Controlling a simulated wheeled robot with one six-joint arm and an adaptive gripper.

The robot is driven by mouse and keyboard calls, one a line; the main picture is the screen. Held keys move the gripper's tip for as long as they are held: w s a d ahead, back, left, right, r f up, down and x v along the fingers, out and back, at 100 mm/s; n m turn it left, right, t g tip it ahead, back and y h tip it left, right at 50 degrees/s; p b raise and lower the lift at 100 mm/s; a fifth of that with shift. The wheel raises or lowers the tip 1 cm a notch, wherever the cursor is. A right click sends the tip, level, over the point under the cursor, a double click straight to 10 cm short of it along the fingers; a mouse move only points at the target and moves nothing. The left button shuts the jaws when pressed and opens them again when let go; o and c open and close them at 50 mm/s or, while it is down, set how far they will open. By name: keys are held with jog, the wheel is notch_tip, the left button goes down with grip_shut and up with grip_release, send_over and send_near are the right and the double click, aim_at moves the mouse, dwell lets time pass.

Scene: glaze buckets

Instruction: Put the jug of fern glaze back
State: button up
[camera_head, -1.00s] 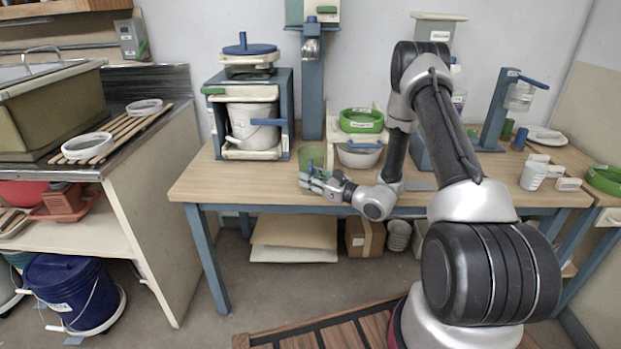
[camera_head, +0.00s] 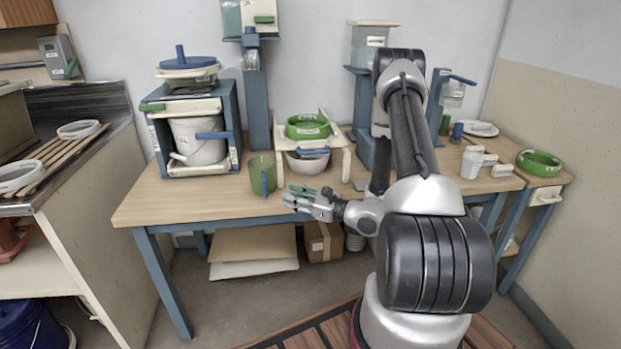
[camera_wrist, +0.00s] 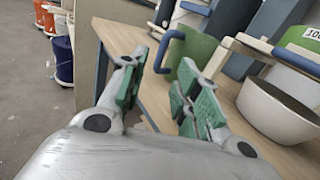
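A green jug (camera_head: 259,172) with a blue handle stands upright on the wooden table (camera_head: 190,203), right of the blue-framed stand. Its glaze label cannot be read. In the wrist view the jug (camera_wrist: 196,50) is ahead of my gripper, its blue handle (camera_wrist: 168,50) turned towards the left finger. My gripper (camera_head: 307,200) is at the table's front edge, to the right of and nearer than the jug. In the wrist view my gripper (camera_wrist: 158,95) has its green-padded fingers apart with nothing between them, and it does not touch the jug.
A blue-framed stand (camera_head: 237,120) holds a white bucket (camera_head: 198,142). Right of the jug, a white bowl (camera_head: 307,163) sits under a green ring (camera_head: 307,127) on a white rack. Further right are a white cup (camera_head: 471,163) and another green ring (camera_head: 539,163). The table's front left is clear.

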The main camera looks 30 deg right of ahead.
jog(key=s+a+r+n+g+y, duration=0.1)
jog(key=s+a+r+n+g, duration=0.4)
jog(key=s+r+n+g, duration=0.3)
jog(key=s+a+r+n+g+y, duration=0.1)
jog(key=s+a+r+n+g, duration=0.4)
jog(key=s+r+n, duration=0.35)
jog(key=s+d+r+n+g+h, duration=0.1)
jog(key=s+d+r+n+h, duration=0.15)
jog(key=s, duration=0.25)
jog(key=s+d+r+n+g+h, duration=0.1)
jog(key=s+d+n+h, duration=0.1)
jog(key=s+n+h, duration=0.15)
jog(key=s+d+r+n+t+h, duration=0.4)
jog(key=d+r, duration=0.4)
jog(key=d, duration=0.2)
jog(key=n+t+h, duration=0.1)
jog(key=h, duration=0.1)
jog(key=shift+s+d+h, duration=0.25)
jog(key=shift+h, duration=0.15)
